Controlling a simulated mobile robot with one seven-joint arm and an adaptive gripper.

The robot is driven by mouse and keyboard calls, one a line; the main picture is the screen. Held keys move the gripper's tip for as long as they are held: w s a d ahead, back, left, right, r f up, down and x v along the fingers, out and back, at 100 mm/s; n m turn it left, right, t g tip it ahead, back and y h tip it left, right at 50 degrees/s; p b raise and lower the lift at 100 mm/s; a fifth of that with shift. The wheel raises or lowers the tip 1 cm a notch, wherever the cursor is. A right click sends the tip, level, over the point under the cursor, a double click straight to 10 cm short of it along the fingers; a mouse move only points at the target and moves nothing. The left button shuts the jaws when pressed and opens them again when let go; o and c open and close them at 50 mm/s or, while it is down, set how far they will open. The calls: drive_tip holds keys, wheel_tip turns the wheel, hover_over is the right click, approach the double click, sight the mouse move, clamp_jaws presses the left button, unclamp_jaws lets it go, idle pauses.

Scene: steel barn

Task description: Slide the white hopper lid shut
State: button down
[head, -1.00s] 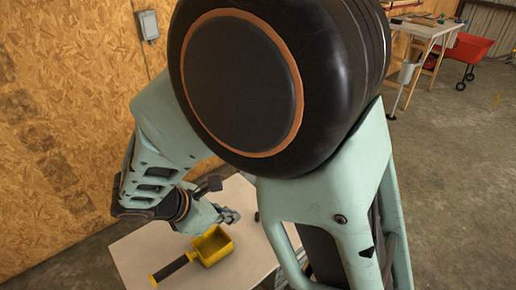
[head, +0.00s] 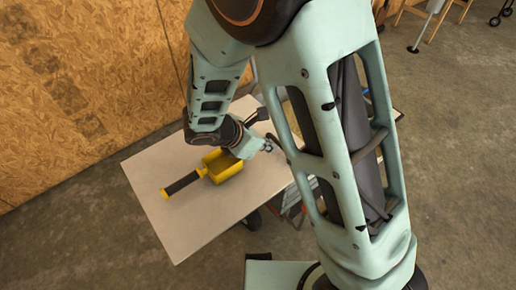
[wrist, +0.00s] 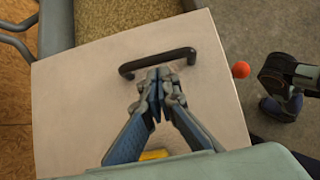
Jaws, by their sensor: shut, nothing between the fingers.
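The white lid (wrist: 85,110) is a broad pale panel with a black bar handle (wrist: 158,61). In the wrist view, past its far edge, the grey-green hopper (wrist: 57,28) shows a gap with tan, grainy contents, so the lid stands partly open. The pale panel also shows in the head view (head: 225,215); my arm hides the hopper's opening there. My gripper (wrist: 158,80) is shut and empty, its fingertips just on the near side of the handle's middle. I cannot tell whether they touch it. In the head view my gripper (head: 268,143) is over the panel's right part.
A yellow scoop (head: 222,165) with a black grip lies on the pale panel, left of my gripper. A red ball (wrist: 240,70) shows just off the lid's right edge. A wooden board wall (head: 80,100) stands at the left.

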drive_tip(key=shift+w+d+f, duration=0.1)
drive_tip(key=shift+w+d, duration=0.2)
drive_tip(key=shift+d, duration=0.1)
drive_tip(key=w+d+p, duration=0.4)
drive_tip(key=w+d, duration=1.9)
drive_tip(key=d, duration=0.4)
